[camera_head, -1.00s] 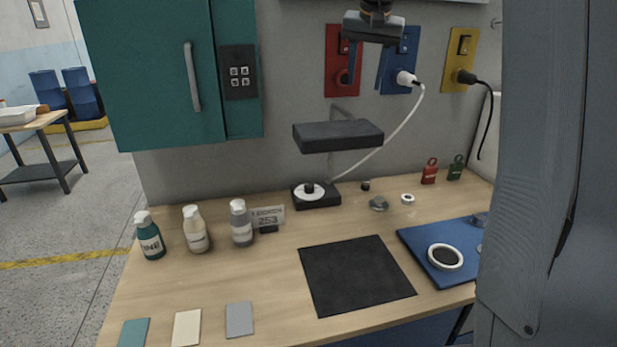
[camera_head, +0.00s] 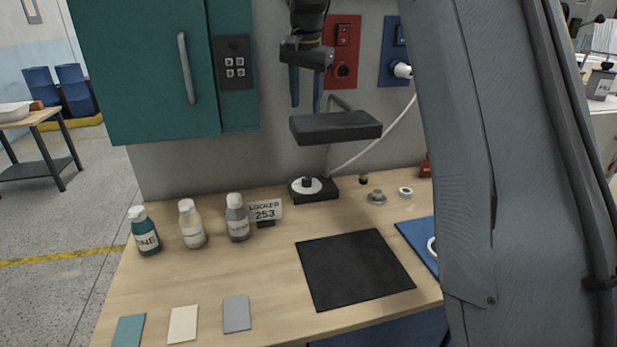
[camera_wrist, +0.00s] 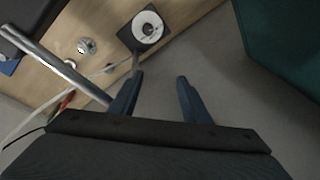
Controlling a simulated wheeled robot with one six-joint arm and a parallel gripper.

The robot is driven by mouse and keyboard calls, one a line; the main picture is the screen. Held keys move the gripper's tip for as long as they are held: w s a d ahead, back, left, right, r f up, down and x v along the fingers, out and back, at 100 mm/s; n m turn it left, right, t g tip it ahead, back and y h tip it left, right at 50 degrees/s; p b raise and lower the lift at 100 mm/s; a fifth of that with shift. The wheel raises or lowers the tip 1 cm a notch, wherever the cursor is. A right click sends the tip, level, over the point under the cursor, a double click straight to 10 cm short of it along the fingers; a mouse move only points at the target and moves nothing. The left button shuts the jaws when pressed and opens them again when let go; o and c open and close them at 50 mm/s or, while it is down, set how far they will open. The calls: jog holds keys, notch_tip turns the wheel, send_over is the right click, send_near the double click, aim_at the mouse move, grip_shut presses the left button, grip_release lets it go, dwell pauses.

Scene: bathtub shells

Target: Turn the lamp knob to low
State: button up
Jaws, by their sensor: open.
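The lamp is a dark flat head (camera_head: 336,126) on a grey post above a small black base (camera_head: 326,191) at the back of the wooden table. Its knob (camera_head: 307,184) is black on a white round dial at the base's left. In the wrist view the dial (camera_wrist: 148,27) shows at the top, beyond the fingertips; the knob's setting is too small to read. My gripper (camera_head: 305,109) is open and empty, pointing down, above and behind the lamp head's left end, well above the knob. Its blue fingers (camera_wrist: 158,78) are apart in the wrist view.
A teal cabinet (camera_head: 146,70) hangs left of my gripper. Bottles (camera_head: 238,218) and a locker 253 sign (camera_head: 265,211) stand left of the lamp. A white cord (camera_head: 378,146) runs to a wall plug (camera_head: 402,70). A black mat (camera_head: 355,268) lies in front.

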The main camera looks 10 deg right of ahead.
aim_at(307, 178)
jog(key=f+g, duration=0.1)
jog(key=f, duration=0.3)
jog(key=s+f+m, duration=0.1)
jog(key=f, duration=0.4)
jog(key=s+f+m+g+b, duration=0.1)
jog(key=f, duration=0.4)
jog(key=shift+s+a+g, duration=0.15)
jog(key=shift+s+g, duration=0.05)
jog(key=shift+g, duration=0.1)
notch_tip(307, 178, down, 6)
jog(key=shift+r+p, duration=0.1)
jog(key=shift+p, duration=0.7)
jog(key=shift+f, duration=0.85)
jog(key=shift+c, duration=0.4)
jog(key=c, duration=1)
jog(key=shift+o, duration=0.2)
